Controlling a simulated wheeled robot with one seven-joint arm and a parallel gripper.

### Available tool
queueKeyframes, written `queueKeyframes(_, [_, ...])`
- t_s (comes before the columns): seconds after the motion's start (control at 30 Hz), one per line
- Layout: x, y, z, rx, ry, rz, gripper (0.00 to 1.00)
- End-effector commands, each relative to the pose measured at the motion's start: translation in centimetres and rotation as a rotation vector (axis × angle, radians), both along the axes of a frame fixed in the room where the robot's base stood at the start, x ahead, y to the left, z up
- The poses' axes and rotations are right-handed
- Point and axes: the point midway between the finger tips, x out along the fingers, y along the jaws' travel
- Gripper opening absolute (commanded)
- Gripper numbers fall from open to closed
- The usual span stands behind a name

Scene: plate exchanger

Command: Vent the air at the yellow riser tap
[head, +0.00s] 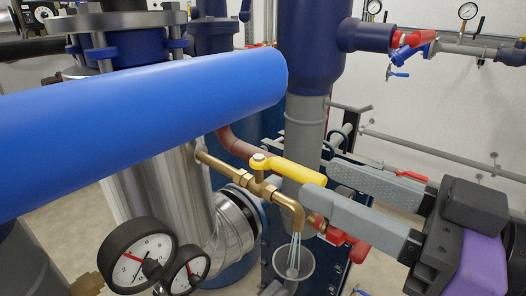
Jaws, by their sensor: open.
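The yellow tap lever (295,173) sits on a brass valve on the brass pipe (221,167) that comes out of the silver-clad vessel. The lever points right, roughly along the pipe. The brass spout (291,210) bends down, and thin pale streaks like water run from it into a grey funnel cup (294,264). My gripper (322,172) comes in from the right with two grey fingers, open. The nearer fingertip is just below the lever's free end and the other finger is behind it. I cannot tell whether either touches the lever.
A large blue pipe (140,124) crosses the left and upper middle. Two dial gauges, one large (138,256) and one smaller (186,270), stand at lower left. A red-handled valve (345,240) sits under my gripper. Grey rails run along the right wall.

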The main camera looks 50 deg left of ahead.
Motion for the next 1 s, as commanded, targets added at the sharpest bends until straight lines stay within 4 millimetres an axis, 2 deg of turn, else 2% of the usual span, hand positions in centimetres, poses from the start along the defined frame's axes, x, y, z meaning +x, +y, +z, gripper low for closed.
queueKeyframes(0.5, [-1.4, 6.6, 0.1, 0.0, 0.002, 0.003, 0.41])
queueKeyframes(0.67, [-1.5, 7.4, 0.0, 0.0, 0.001, 0.001, 0.41])
queueKeyframes(0.9, [-1.5, 7.5, 0.0, 0.0, 0.001, 0.0, 0.41])
queueKeyframes(0.93, [-1.5, 7.5, 0.0, 0.0, 0.001, 0.0, 0.39])
queueKeyframes(1.0, [-1.4, 7.5, 0.0, 0.0, 0.001, 0.0, 0.25])
